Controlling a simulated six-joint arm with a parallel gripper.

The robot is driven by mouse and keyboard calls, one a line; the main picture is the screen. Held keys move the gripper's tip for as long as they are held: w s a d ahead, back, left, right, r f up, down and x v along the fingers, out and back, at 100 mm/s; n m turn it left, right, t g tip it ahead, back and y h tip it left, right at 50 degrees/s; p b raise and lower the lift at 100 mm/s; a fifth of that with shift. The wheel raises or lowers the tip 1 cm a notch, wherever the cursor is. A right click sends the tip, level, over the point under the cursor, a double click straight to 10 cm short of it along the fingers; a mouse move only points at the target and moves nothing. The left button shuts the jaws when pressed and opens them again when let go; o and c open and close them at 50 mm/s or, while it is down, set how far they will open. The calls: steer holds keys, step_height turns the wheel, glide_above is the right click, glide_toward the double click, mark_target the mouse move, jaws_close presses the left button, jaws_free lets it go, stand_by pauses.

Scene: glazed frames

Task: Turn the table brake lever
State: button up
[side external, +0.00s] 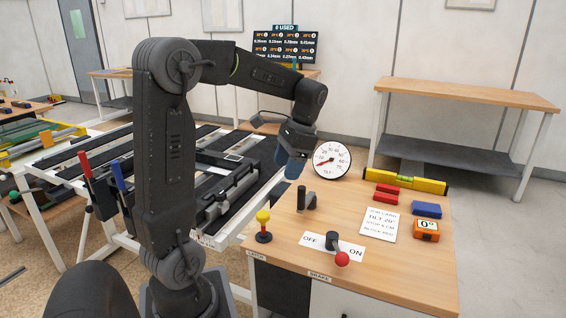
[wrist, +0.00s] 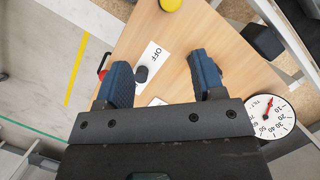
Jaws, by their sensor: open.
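The brake lever (side external: 342,259) has a red ball on a dark pivot, near the table's front edge above a "BRAKE" tag. Its ball points toward the front edge, slightly toward the ON side of the white OFF/ON plate (side external: 313,240). My gripper (side external: 292,166) is open and empty, above the back left of the wooden table, well apart from the lever. In the wrist view, the blue fingers of my gripper (wrist: 162,82) stand apart with the OFF plate (wrist: 158,52) and dark pivot (wrist: 141,74) between them. The red ball (wrist: 102,73) is partly hidden by the left finger.
A round tilt gauge (side external: 332,160) stands behind. A sign card (side external: 379,224), red and blue blocks, an orange display (side external: 426,230) and a yellow level (side external: 408,180) occupy the right side.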

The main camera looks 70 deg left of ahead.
steer(key=shift+a+f+g+h, duration=0.15)
steer(key=shift+a+f+g, duration=0.1)
steer(key=shift+a, duration=0.45)
steer(key=shift+a+f+g+h, duration=0.15)
steer(key=shift+a+g, duration=0.1)
steer(key=shift+a, duration=0.4)
